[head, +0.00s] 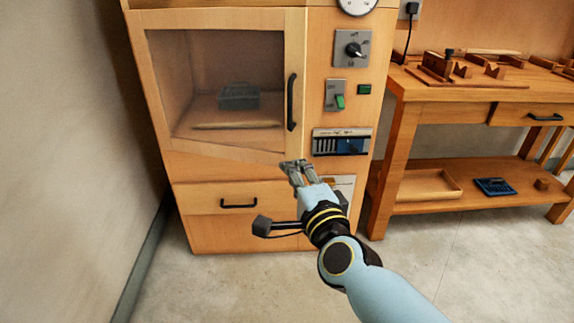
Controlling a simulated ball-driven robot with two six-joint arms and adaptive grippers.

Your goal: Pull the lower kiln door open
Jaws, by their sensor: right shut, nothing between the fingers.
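The wooden kiln cabinet (183,232) stands ahead of me. Its windowed door (296,50) has a vertical black handle (292,102) on the right side. The door's lower edge slants out from the cabinet front, so it looks slightly ajar. A dark block (239,96) shows behind the glass. Below is a flat wooden front (190,197) with a horizontal black handle (238,205); it looks shut. My right gripper (293,163) is shut and empty, below the vertical handle near the door's lower right corner, touching neither handle. My left gripper is out of view.
Right of the door is a panel with a knob (354,49), a green switch (340,101) and a display (341,142). A workbench (455,92) with a lower shelf (430,206) stands at the right. A wall (60,150) closes the left. Floor in front is clear.

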